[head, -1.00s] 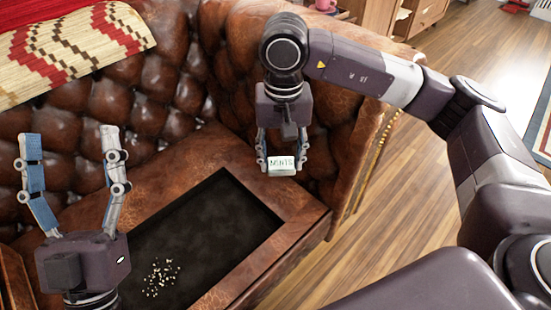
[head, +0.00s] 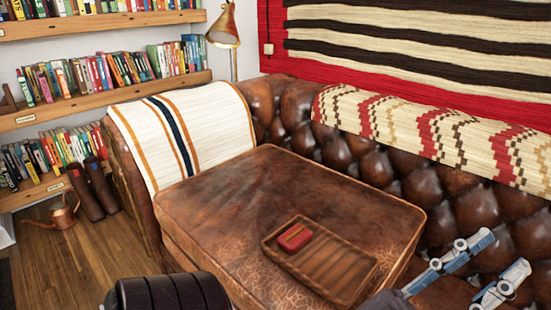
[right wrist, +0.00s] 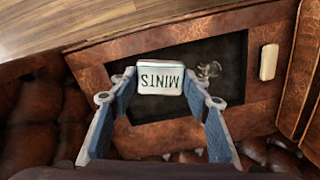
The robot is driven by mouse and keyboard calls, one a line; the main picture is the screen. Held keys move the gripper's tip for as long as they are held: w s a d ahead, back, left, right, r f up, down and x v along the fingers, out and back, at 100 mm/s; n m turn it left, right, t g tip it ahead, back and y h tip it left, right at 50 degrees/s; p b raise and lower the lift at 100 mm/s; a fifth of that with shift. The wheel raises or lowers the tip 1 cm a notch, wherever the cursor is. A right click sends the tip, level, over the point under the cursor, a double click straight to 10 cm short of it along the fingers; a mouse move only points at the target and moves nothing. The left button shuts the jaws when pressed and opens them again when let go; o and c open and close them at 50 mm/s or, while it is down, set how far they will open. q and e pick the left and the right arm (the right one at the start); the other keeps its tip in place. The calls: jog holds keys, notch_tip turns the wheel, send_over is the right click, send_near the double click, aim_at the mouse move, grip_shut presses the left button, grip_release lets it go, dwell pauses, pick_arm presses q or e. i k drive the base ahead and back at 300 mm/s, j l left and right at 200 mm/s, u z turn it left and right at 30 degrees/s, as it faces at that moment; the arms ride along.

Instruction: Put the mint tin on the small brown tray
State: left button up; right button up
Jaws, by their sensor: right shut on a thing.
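My left gripper (head: 506,254) is at the lower right, fingers apart and empty, right of the tray. My right gripper and the tin are out of the head view.
The leather sofa cushion (head: 240,195) has bare room left of and behind the tray. A tufted backrest with a patterned blanket (head: 430,130) rises behind. A striped throw (head: 195,130) covers the left arm. In the right wrist view, a pale bar (right wrist: 268,62) lies beside the dark panel (right wrist: 225,50).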

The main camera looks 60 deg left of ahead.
aim_at(315, 256)
jog(key=k+j+u, duration=0.1)
jog(key=j, duration=0.3)
jog(key=k+j+u, duration=0.1)
jog(key=j, duration=0.3)
jog(key=k+j+u, duration=0.1)
jog(key=j, duration=0.3)
jog(key=k+j+u, duration=0.1)
jog(key=j, duration=0.35)
jog(key=k+j+u, duration=0.1)
jog(key=j, duration=0.35)
jog(key=k, duration=0.1)
